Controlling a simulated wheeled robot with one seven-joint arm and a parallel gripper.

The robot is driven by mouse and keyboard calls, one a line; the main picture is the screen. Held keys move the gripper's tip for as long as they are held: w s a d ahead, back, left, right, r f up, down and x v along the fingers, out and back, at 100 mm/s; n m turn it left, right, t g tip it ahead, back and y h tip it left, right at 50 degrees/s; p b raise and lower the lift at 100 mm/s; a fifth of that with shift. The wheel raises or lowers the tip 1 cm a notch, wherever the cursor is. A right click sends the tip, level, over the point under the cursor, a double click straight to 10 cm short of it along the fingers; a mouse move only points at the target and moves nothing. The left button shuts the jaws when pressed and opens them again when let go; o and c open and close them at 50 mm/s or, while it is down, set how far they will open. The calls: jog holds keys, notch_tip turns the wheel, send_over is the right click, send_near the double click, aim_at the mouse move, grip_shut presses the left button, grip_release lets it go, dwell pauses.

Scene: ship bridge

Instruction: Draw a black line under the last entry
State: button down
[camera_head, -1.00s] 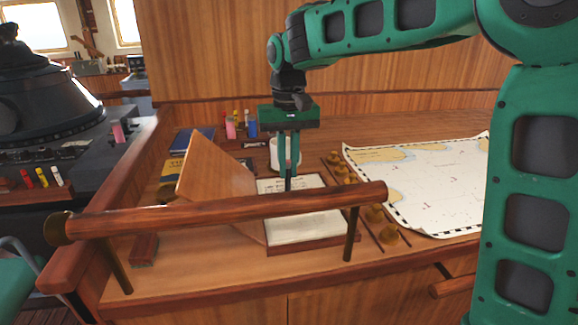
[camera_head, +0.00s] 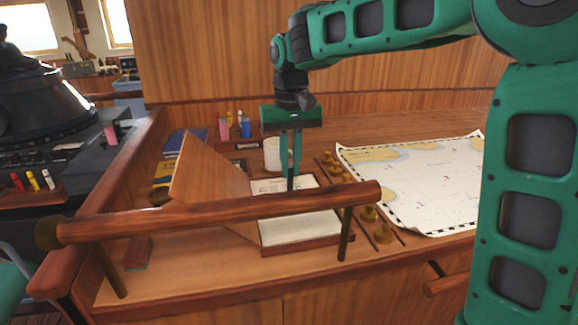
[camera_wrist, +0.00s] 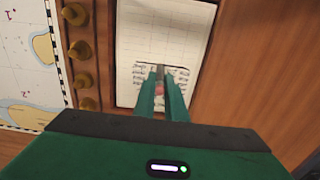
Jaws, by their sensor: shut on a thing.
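The open logbook (camera_head: 300,228) lies on the wooden desk, with white pages in a dark red-brown frame. In the wrist view its page (camera_wrist: 165,35) has several lines of handwriting around my fingertips and blank ruled rows towards the top. My gripper (camera_head: 293,165) points straight down over the upper part of the page. It is shut on a thin dark pen (camera_head: 290,184), held upright; in the wrist view the fingers (camera_wrist: 161,82) flank it, with a pinkish spot between them. I cannot tell whether the pen's tip touches the paper.
A wooden rail (camera_head: 220,210) crosses in front of the desk. A tilted wooden board (camera_head: 205,170) stands left of the logbook. A white cup (camera_head: 272,154) is behind it. Several brass knobs (camera_head: 368,213) and a chart (camera_head: 420,185) lie to the right.

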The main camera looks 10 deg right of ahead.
jog(key=shift+d, duration=0.15)
jog(key=shift+d, duration=0.45)
jog(key=shift+d+f, duration=0.1)
jog(key=shift+d, duration=0.1)
dwell(0.4)
jog(key=shift+d+f, duration=0.1)
jog(key=shift+d, duration=0.35)
jog(key=shift+s+d, duration=0.1)
jog(key=shift+d, duration=0.1)
jog(key=shift+d, duration=0.4)
jog(key=shift+d, duration=0.2)
jog(key=shift+d+r, duration=0.2)
jog(key=shift+d, duration=0.15)
